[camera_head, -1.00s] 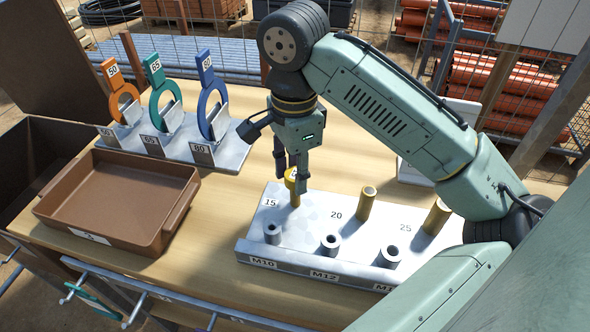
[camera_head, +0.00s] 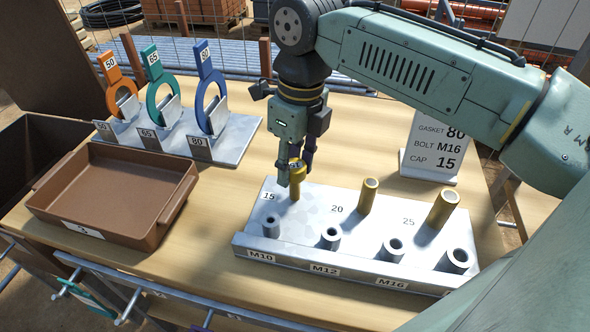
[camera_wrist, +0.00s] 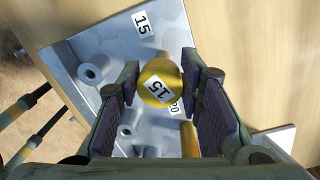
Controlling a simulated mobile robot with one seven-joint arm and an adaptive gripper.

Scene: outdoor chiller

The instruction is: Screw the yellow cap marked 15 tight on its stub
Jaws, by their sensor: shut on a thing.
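The yellow cap (camera_head: 295,164) marked 15 sits at the top of its stub (camera_head: 295,190), beside the plate's 15 label. It also shows in the wrist view (camera_wrist: 159,82), its 15 label facing up and tilted. My gripper (camera_head: 295,172) points down with a finger on either side of the cap and is shut on it. In the wrist view the pads (camera_wrist: 170,90) flank the cap. The seam between cap and stub is too small to judge how far it is screwed on.
The metal plate (camera_head: 330,265) also bears brass stubs 20 (camera_head: 368,196) and 25 (camera_head: 443,208) and grey sockets in front. A sign (camera_head: 433,150) reads gasket 80, bolt M16, cap 15. A brown tray (camera_head: 110,195) and gasket rack (camera_head: 180,135) stand left.

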